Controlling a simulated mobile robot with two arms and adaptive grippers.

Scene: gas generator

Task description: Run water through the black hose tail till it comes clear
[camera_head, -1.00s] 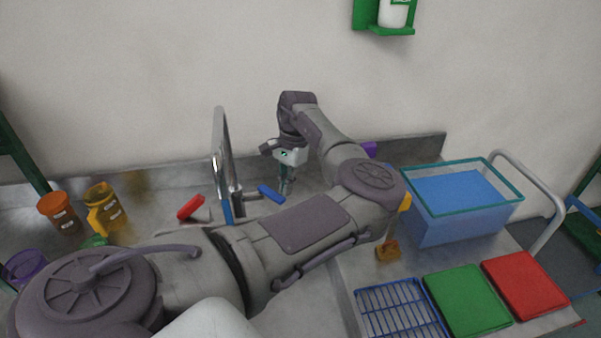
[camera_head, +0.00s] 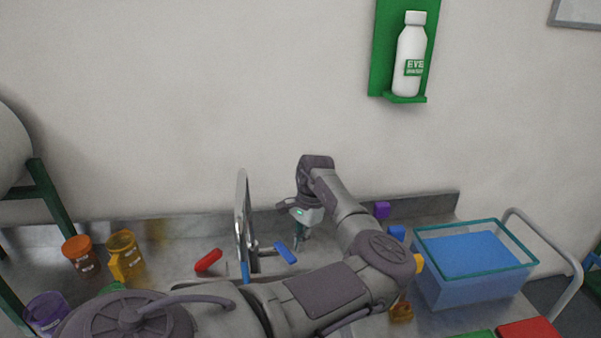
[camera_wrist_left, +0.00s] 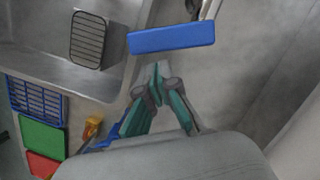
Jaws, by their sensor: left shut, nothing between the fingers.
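A chrome tap with a tall spout (camera_head: 241,215) stands at the back of the steel sink. It has a red lever (camera_head: 208,261) on the left and a blue lever (camera_head: 286,253) on the right. My left gripper (camera_head: 300,243) points down just behind the blue lever. In the left wrist view, its closed, empty fingers (camera_wrist_left: 158,82) are close to the blue lever (camera_wrist_left: 172,37); I cannot tell whether they touch. I cannot make out the black hose tail. My arm hides much of the sink. My right gripper is out of view.
Orange (camera_head: 80,255) and yellow (camera_head: 123,256) containers stand at the left, with a purple one (camera_head: 45,312) nearer. A blue-filled tub (camera_head: 470,285) stands at the right. An eyewash bottle (camera_head: 409,60) hangs on the wall. The left wrist view shows a slotted grate (camera_wrist_left: 88,38) in the basin.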

